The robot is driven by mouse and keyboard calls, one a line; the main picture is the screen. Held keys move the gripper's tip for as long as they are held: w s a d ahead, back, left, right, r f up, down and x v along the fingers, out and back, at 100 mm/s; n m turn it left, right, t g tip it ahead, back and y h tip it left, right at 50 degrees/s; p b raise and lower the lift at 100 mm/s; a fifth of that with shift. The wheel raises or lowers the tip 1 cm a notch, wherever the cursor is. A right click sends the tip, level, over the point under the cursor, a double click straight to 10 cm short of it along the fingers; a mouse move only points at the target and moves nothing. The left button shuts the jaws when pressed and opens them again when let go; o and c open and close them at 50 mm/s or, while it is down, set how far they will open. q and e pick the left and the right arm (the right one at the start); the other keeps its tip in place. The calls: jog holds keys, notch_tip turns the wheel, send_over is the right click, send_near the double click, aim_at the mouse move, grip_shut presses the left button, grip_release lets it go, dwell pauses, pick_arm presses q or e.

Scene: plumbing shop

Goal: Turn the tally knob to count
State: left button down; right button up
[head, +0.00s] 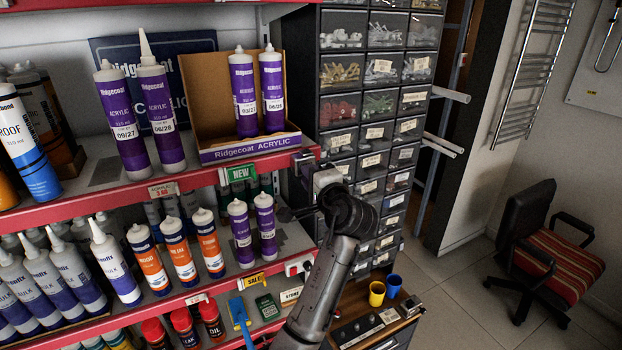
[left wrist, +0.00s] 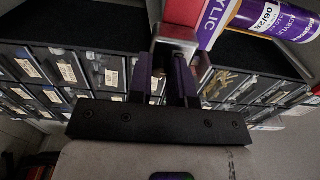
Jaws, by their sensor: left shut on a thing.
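A small pale box (head: 326,180), which looks like the tally counter, is fixed at the right end of the upper red shelf edge. In the left wrist view the box (left wrist: 176,32) is just beyond my fingers. My left gripper (head: 318,196) is at the box, its arm rising from below. In the left wrist view the two fingers of the gripper (left wrist: 168,75) are shut on a small dark part at the box, apparently the tally knob; the fingers mostly hide it. The knob's angle and any count cannot be read. My right gripper is not in view.
A Ridgecoat carton (head: 250,152) with two purple tubes stands on the upper shelf, close left of the gripper. A drawer cabinet (head: 372,110) is right behind it. Yellow (head: 377,293) and blue (head: 393,286) cups stand lower right. The floor by the chair (head: 545,255) is clear.

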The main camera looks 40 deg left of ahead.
pick_arm(q)
jog(key=shift+r, duration=0.15)
dwell(0.3)
jog(key=c, duration=1.1)
grip_release()
jog(key=shift+o, duration=0.2)
jog(key=b+v, duration=0.2)
jog(key=v, duration=1.1)
jog(key=shift+s+d, duration=0.2)
jog(key=shift+d, duration=0.2)
